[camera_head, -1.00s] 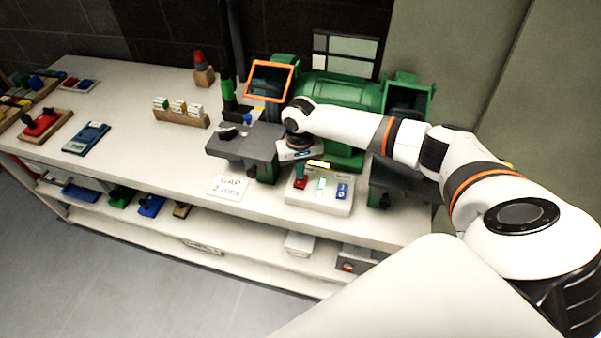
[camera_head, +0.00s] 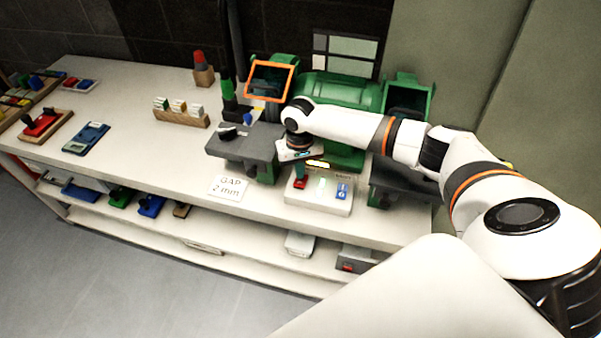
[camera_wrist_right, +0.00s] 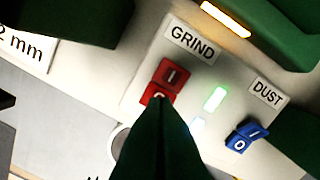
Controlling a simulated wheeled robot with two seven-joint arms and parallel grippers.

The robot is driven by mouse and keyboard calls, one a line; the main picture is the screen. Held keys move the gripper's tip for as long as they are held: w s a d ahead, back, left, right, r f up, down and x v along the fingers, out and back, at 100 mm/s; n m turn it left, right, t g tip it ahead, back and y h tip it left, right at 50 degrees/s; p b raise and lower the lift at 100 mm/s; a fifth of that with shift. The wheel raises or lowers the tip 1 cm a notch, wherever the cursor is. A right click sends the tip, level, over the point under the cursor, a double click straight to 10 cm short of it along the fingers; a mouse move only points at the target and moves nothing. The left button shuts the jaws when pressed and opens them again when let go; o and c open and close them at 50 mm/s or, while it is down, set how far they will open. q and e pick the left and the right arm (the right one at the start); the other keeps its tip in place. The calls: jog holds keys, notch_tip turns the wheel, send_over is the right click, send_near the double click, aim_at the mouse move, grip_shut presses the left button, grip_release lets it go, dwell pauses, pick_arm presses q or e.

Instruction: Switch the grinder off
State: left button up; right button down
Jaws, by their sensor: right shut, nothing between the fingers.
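The green bench grinder (camera_head: 338,92) stands at the back right of the bench. A pale control box (camera_head: 318,199) sits in front of it. In the right wrist view, the red rocker switch (camera_wrist_right: 170,75) under the GRIND label is marked I at its upper end. The tips of my right gripper (camera_wrist_right: 160,102) are shut and empty over its lower end, partly hiding the mark there. I cannot tell whether they touch it. A green lamp (camera_wrist_right: 215,98) beside it is lit. In the head view, my right gripper (camera_head: 300,170) is above the red switch. My left gripper is out of view.
A blue rocker switch (camera_wrist_right: 246,136) labelled DUST is to the right on the same box. A "GAP 2 mm" card (camera_head: 228,187) lies to its left. A grey tool rest (camera_head: 243,143) stands close by.

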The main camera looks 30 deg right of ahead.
aim_at(300, 183)
jog(key=shift+f+b, duration=0.5)
jog(key=shift+f, duration=0.95)
dwell(1.2)
notch_tip(300, 183, up, 7)
jog(key=p, duration=0.8)
jog(key=shift+r+p, duration=0.1)
jog(key=shift+p, duration=0.2)
